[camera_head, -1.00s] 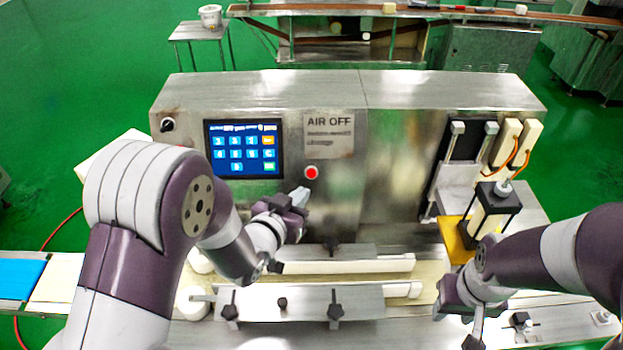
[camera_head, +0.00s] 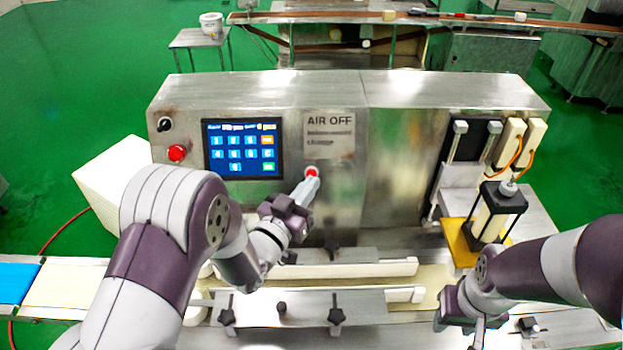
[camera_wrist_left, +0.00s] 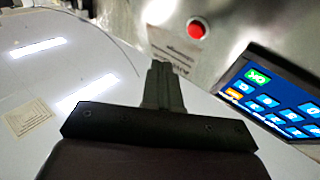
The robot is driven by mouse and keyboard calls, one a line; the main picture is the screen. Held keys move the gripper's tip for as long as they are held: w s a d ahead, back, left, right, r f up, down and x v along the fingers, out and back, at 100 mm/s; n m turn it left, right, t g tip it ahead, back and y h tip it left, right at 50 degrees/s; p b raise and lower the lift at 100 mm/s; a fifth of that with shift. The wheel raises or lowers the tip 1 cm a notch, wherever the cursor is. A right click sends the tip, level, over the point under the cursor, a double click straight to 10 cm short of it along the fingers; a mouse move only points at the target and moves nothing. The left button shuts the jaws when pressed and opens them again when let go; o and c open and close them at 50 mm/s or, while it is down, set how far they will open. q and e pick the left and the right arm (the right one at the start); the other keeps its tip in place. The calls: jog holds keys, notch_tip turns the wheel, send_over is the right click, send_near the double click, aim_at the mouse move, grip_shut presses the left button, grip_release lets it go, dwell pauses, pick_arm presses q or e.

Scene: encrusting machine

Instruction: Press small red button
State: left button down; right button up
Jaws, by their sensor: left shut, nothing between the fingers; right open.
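The small red button (camera_head: 312,171) is on the front of the steel machine, below the "AIR OFF" label and right of the touchscreen. It also shows at the top of the left wrist view (camera_wrist_left: 196,29). My left gripper (camera_head: 311,183) is shut and empty. Its fingertips overlap the button's lower edge in the head view; I cannot tell whether they touch it. My right gripper (camera_head: 465,328) is low at the right, partly cut off, away from the button.
The touchscreen (camera_head: 243,149) is lit. A larger red knob (camera_head: 177,153) and a black switch (camera_head: 164,125) are left of it. A yellow-based device (camera_head: 457,240) stands near my right arm. Rails and black clamp knobs (camera_head: 336,315) lie below the panel.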

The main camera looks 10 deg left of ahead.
pick_arm(q)
jog(key=shift+w+a+f+b, duration=0.15)
jog(key=shift+w+f+b, duration=0.2)
jog(key=shift+w, duration=0.25)
jog(key=shift+w+a+f+b, duration=0.1)
jog(key=shift+w+f+b, duration=0.15)
jog(key=shift+w, duration=0.3)
jog(key=shift+w+a+f+b, duration=0.15)
jog(key=shift+w+f+b, duration=0.1)
jog(key=shift+w+b, duration=0.25)
jog(key=shift+w, duration=0.1)
dwell(0.7)
jog(key=shift+w+f+b, duration=0.2)
jog(key=shift+w+b, duration=0.1)
jog(key=shift+w, duration=0.1)
jog(key=shift+w+a+f+b, duration=0.1)
jog(key=shift+w+f+b, duration=0.05)
jog(key=shift+w+b, duration=0.2)
dwell(0.5)
jog(key=shift+s, duration=0.15)
jog(key=shift+s+r+p, duration=0.3)
jog(key=shift+s, duration=0.3)
